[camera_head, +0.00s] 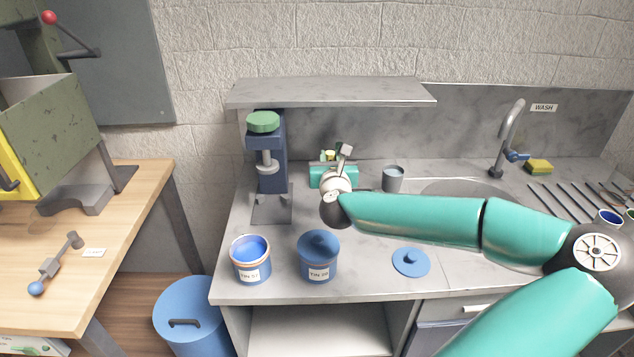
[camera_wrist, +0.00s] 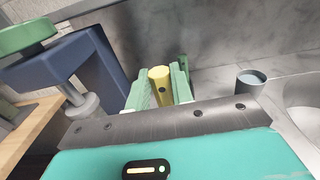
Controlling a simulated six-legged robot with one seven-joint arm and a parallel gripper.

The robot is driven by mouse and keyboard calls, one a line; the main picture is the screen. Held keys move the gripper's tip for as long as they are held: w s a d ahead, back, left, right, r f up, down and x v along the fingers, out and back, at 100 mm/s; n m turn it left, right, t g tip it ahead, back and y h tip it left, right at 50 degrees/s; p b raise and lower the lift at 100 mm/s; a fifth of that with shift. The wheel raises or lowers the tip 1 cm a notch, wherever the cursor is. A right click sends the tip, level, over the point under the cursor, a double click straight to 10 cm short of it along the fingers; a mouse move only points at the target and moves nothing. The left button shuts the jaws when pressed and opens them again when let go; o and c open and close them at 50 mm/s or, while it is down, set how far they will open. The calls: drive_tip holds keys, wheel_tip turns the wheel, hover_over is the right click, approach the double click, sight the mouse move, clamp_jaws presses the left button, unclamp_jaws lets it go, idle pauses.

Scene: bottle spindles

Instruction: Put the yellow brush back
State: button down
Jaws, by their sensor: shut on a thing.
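The yellow brush (camera_wrist: 160,82) shows in the wrist view as a yellow cylinder with a dark dot on its side. My gripper (camera_wrist: 163,84) is shut on it, with a pale green finger on each side. The brush's lower part is hidden behind the gripper's metal edge. In the head view my gripper (camera_head: 329,157) is at the back of the grey counter, under the shelf, and only a small bit of yellow (camera_head: 327,154) shows between the fingers. I cannot tell whether the brush touches anything else.
A blue press with a green knob (camera_head: 263,122) stands left of my gripper. A grey cup (camera_head: 392,180) stands to its right. Two blue tins (camera_head: 251,262) (camera_head: 319,260) and a blue lid (camera_head: 411,263) are in front. A shelf (camera_head: 330,92) hangs above. The sink is at right.

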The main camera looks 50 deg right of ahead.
drive_tip(key=shift+s+f, duration=0.1)
drive_tip(key=shift+s, duration=0.1)
drive_tip(key=r+x, duration=0.1)
drive_tip(key=x, duration=1.7)
wheel_tip(320, 180, down, 7)
drive_tip(key=shift+f, duration=0.25)
drive_tip(key=c, duration=1.5)
unclamp_jaws()
drive_tip(key=shift+r, duration=0.15)
drive_tip(key=shift+a, duration=0.1)
